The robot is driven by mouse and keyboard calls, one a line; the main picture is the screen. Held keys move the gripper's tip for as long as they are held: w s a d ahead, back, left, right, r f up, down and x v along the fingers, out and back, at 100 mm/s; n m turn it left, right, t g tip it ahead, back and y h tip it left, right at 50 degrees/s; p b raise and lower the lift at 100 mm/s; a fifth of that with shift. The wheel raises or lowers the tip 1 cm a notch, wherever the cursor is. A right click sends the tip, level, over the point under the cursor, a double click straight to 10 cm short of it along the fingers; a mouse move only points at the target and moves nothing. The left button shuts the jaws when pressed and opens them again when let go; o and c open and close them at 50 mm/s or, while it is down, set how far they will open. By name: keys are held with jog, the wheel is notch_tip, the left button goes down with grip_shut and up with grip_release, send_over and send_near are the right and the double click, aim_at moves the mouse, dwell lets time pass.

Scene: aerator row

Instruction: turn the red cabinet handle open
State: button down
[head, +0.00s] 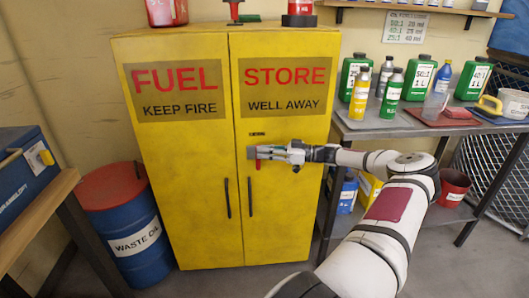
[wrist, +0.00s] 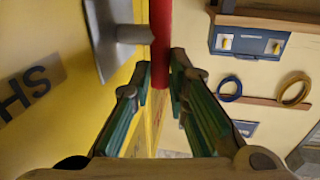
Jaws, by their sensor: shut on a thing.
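The yellow fuel cabinet (head: 180,165) stands in the middle of the head view with both doors closed. Its red handle (head: 257,164) shows just below my gripper (head: 268,153), beside the door seam. In the wrist view the red handle (wrist: 161,38) runs up from between the fingertips, with a grey mount (wrist: 112,38) to its left. My gripper (wrist: 162,82) is shut on the handle, with a green-padded finger on each side. The fingers hide part of the handle in the head view, so its exact angle is hard to tell.
A grey table (head: 405,128) with several bottles stands right of the cabinet, close to my arm. A blue waste-oil drum (head: 130,238) stands at its left. Two black door pulls (head: 228,198) sit lower on the doors. Floor before the cabinet is partly clear.

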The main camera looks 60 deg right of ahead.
jog(key=c, duration=1.6)
grip_release()
jog(key=shift+o, duration=0.2)
jog(key=v, duration=1.2)
